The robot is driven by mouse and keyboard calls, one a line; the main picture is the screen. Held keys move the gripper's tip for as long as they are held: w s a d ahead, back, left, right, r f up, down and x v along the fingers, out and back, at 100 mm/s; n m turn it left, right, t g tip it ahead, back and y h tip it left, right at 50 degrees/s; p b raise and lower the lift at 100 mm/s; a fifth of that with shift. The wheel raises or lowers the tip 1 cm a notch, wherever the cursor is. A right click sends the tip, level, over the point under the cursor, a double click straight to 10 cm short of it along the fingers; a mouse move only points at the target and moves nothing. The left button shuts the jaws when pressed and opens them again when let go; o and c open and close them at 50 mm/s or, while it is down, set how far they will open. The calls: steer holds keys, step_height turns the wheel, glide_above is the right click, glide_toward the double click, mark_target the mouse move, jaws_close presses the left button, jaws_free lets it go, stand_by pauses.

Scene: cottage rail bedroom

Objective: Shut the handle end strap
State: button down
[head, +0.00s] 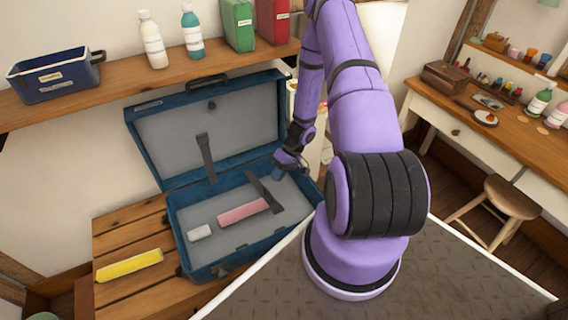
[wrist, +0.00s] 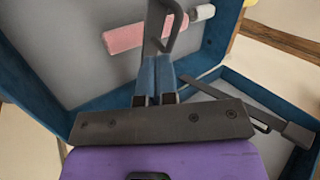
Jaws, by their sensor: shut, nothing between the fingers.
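A blue case (head: 240,262) lies open on a wooden bench, its grey-lined lid (head: 245,120) leaning back. One dark strap (head: 264,192) slants across the base, over the right end of a pink block (head: 237,214). This strap, with a loop-like end (wrist: 172,28), also shows in the wrist view. Another dark strap (head: 207,158) stands up near the hinge side, against the lid. I cannot tell which is the handle end strap. My gripper (head: 278,175) is shut and empty over the right part of the case. Its blue fingertips (wrist: 155,62) overlap the strap; contact is unclear.
A white block (head: 199,232) lies in the case. A yellow block (head: 129,265) lies on the bench at left. A shelf behind the lid holds a blue bin (head: 55,77), bottles and boxes. A desk (head: 470,125) and stool (head: 500,197) stand at right.

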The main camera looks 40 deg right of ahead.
steer(key=shift+w+a+f, duration=0.1)
steer(key=shift+a+f, duration=0.35)
steer(key=shift+a, duration=0.35)
steer(key=shift+a+f, duration=0.45)
steer(key=shift+a, duration=0.3)
steer(key=s+f, duration=0.3)
steer(key=f, duration=0.5)
steer(key=shift+s+a+f, duration=0.15)
steer(key=shift+s+a, duration=0.1)
steer(key=shift+a, duration=0.2)
